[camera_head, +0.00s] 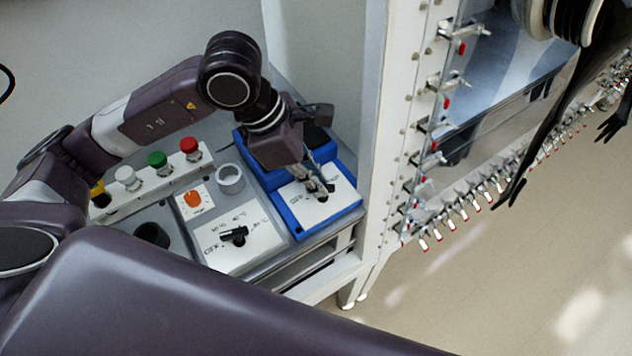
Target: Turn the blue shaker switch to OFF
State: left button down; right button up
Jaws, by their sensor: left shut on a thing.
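The blue shaker (289,217) stands at the right end of the bench, with a white panel on its sloped front. My left gripper (325,193) reaches down onto this panel and is shut on the dark switch knob (323,198). The fingers cover most of the knob, so I cannot read its position or the labels near it.
Left of the shaker is a white panel with a black knob (234,235). An orange switch (193,199), a grey ring (230,179) and a strip with coloured buttons (157,160) stand close by. The glovebox frame (385,150) with clamps rises just right.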

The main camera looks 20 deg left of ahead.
pick_arm(q)
jog(key=shift+r, duration=0.1)
dwell(0.3)
jog(key=c, duration=2)
grip_release()
jog(key=shift+c, duration=0.2)
jog(key=v, duration=1.2)
jog(key=shift+s, duration=0.15)
